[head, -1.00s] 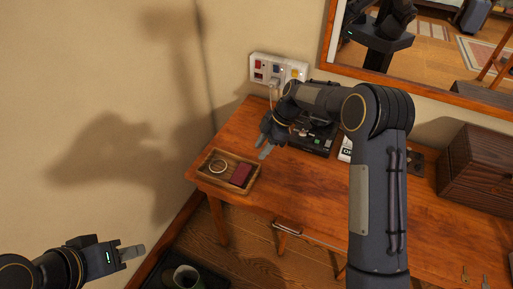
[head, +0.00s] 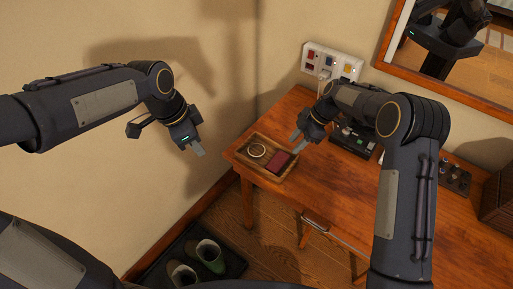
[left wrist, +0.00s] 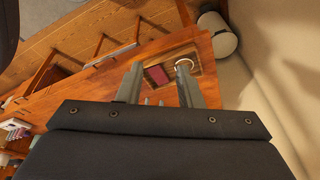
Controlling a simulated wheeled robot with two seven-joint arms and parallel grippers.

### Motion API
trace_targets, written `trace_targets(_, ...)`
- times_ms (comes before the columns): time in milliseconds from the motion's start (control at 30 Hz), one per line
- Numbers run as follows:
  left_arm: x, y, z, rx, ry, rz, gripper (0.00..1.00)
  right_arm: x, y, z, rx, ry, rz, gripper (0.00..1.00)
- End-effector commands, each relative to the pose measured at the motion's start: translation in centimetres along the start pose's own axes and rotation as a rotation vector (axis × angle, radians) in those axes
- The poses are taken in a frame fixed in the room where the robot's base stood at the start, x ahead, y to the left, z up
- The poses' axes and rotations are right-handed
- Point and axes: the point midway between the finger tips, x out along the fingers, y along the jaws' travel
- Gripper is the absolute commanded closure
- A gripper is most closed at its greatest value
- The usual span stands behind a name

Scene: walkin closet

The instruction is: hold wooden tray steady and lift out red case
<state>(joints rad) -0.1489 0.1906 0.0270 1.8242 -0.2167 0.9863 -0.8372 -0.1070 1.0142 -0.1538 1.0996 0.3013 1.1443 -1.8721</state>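The wooden tray (head: 246,163) lies on the left end of the wooden desk. The red case (head: 279,160) lies in its right part, and a pale ring-shaped item (head: 257,150) lies to the case's left. My left gripper (head: 199,150) hangs in the air left of the tray, apart from it. In the left wrist view its two fingers (left wrist: 158,88) are spread with nothing between them, and the tray (left wrist: 207,65) and red case (left wrist: 157,75) show beyond. My right gripper (head: 297,140) is just above and right of the tray, near the red case; its fingers look apart and empty.
The desk (head: 330,190) has clear room right of the tray. A black device (head: 352,138) stands behind my right gripper. A wall panel with sockets (head: 331,62) and a cable is above. Boots (head: 207,253) stand on a dark mat on the floor below.

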Motion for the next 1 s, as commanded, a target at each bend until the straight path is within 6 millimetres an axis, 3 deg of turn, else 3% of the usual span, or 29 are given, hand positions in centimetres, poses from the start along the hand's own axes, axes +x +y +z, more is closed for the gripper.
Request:
trace_targets(233, 7.9, -3.2, -6.4, 0.461, -0.101, 0.075, 0.67, 0.0, 0.0, 0.0, 0.0, 0.0, 0.0, 0.64)
trace_targets(500, 16.9, -3.6, -11.4, 0.885, -0.174, 0.159, 0.67, 0.0, 0.0, 0.0, 0.0, 0.0, 0.0, 0.64)
trace_targets(733, 20.7, -3.2, -13.0, 1.05, -0.197, 0.195, 0.67, 0.0, 0.0, 0.0, 0.0, 0.0, 0.0, 0.64)
trace_targets(1000, 23.8, -2.9, -12.3, 1.069, -0.2, 0.202, 0.67, 0.0, 0.0, 0.0, 0.0, 0.0, 0.0, 0.64)
